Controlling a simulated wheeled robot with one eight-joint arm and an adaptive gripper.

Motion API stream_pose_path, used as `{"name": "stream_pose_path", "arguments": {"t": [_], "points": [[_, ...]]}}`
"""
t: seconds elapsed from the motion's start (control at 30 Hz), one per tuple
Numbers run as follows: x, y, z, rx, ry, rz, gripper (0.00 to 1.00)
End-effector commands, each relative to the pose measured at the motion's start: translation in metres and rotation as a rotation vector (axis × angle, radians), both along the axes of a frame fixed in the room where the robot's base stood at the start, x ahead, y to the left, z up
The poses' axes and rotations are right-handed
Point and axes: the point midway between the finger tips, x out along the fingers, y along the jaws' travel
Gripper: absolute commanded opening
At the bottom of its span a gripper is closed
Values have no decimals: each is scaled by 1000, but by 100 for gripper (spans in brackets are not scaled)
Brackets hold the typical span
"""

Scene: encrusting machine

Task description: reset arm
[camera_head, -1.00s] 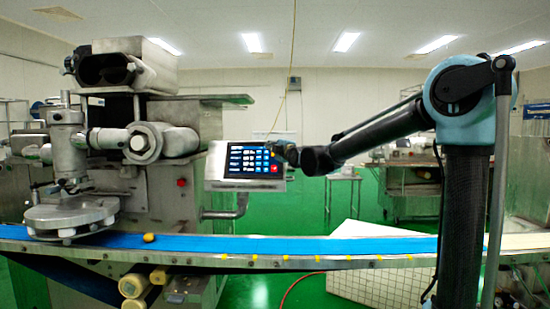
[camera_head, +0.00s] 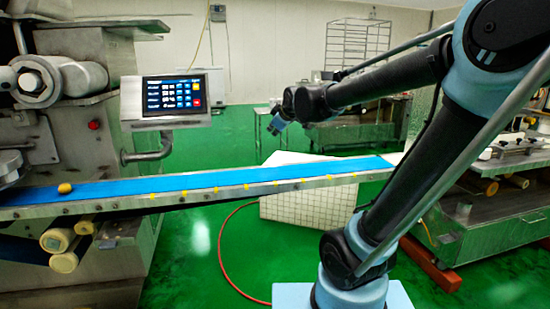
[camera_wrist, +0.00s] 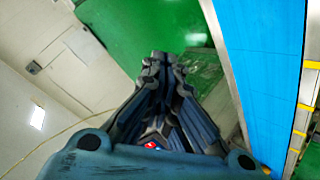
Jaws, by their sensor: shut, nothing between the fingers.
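My gripper (camera_head: 277,124) shows in the head view right of the control panel, above and behind the conveyor belt, touching nothing there. In the wrist view my gripper (camera_wrist: 155,64) has its dark fingers together at the tips, with nothing between them. The control panel (camera_head: 168,97) has a lit screen with several blue and white buttons and a red one, and stands apart from the gripper. My arm reaches from the lower right up and then left across the head view.
The blue conveyor belt (camera_head: 240,178) runs across the head view, with a small yellow-brown piece (camera_head: 65,188) at its left end. A white grid-patterned panel (camera_head: 310,198) leans below the belt. A steel table (camera_head: 498,200) stands right. Green floor is open behind the belt.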

Motion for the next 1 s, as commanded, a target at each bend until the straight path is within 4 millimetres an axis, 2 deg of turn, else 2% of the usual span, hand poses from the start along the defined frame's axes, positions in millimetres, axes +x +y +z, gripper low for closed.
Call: {"name": "stream_pose_path", "arguments": {"t": [0.03,0.2,0.37,0.5,0.6,0.73,0.83,1.0], "points": [[-16,-21,-15,14,53,-52,0],[-73,-80,-66,70,247,-239,0],[-133,-126,-113,124,420,-432,0],[-190,-158,-153,172,562,-611,0],[-229,-175,-180,202,653,-737,0],[-268,-188,-205,230,743,-868,0],[-288,-193,-217,243,787,-933,0],[-300,-196,-224,251,815,-975,0]]}}
